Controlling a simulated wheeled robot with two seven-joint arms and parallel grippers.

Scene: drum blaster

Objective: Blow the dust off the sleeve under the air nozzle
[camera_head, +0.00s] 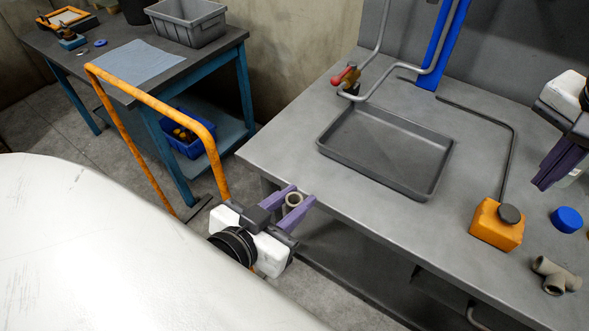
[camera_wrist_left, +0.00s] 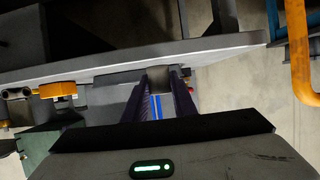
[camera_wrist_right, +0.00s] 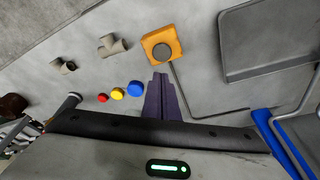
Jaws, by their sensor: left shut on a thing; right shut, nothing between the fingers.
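The sleeve (camera_head: 293,199) is a short grey-beige ring between the purple fingers of my left gripper (camera_head: 297,197). My left gripper is shut on it and holds it off the bench, by the front-left edge; it also shows in the left wrist view (camera_wrist_left: 159,80). Dust on it is too small to tell. A bent grey air pipe (camera_head: 384,88) with a red-handled valve (camera_head: 346,75) stands behind the tray; I cannot tell which end is the nozzle. An orange box with a dark round button (camera_head: 510,214) sits at the bench's front right. My right gripper (camera_head: 540,184) is shut and empty above the bench, behind that box.
A shallow grey tray (camera_head: 430,187) lies on the bench (camera_head: 290,150). A blue cap (camera_head: 566,219) and a pipe tee (camera_head: 556,276) lie at the right. A blue post (camera_head: 443,45) rises behind. An orange rail (camera_head: 150,100) and a side table (camera_head: 60,45) stand left.

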